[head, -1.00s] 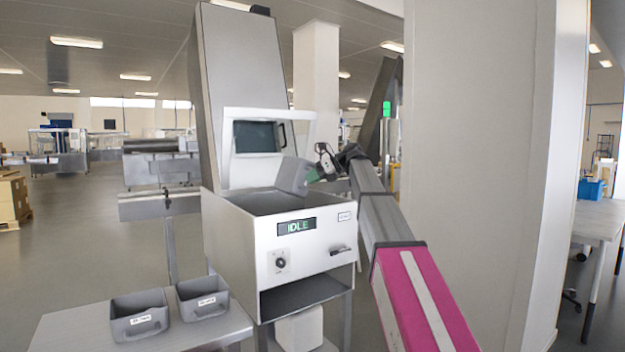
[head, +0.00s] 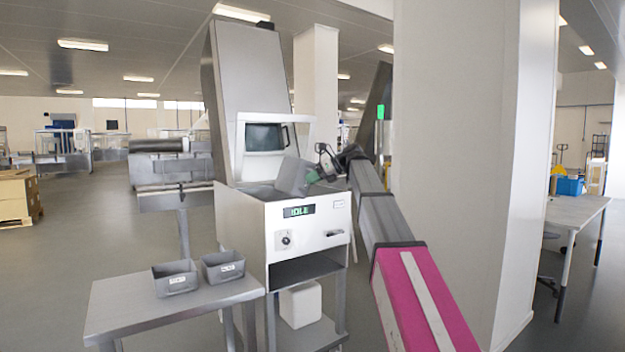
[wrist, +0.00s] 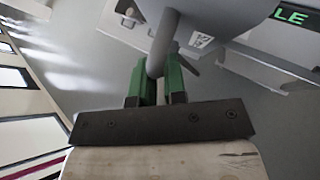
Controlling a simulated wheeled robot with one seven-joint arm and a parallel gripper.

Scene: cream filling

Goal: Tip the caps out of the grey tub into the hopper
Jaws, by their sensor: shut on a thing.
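The grey tub (head: 293,177) is held tilted at the right side of the hopper (head: 258,191) opening on top of the white machine. Its inside is hidden, and I see no caps. My gripper (head: 315,176) is right of the tub and shut on its handle. In the wrist view the green fingers of my gripper (wrist: 155,86) close around the grey handle (wrist: 161,45), with the tub (wrist: 215,12) beyond them. I cannot tell whether the tub touches the machine's rim. Little of the hopper's inside shows.
The machine's display (head: 299,211) reads IDLE. Two other grey tubs, a left one (head: 176,283) and a right one (head: 223,270), stand on a steel table (head: 120,308) at the lower left. A wide pale pillar (head: 455,170) stands close right of my arm. Floor at left is open.

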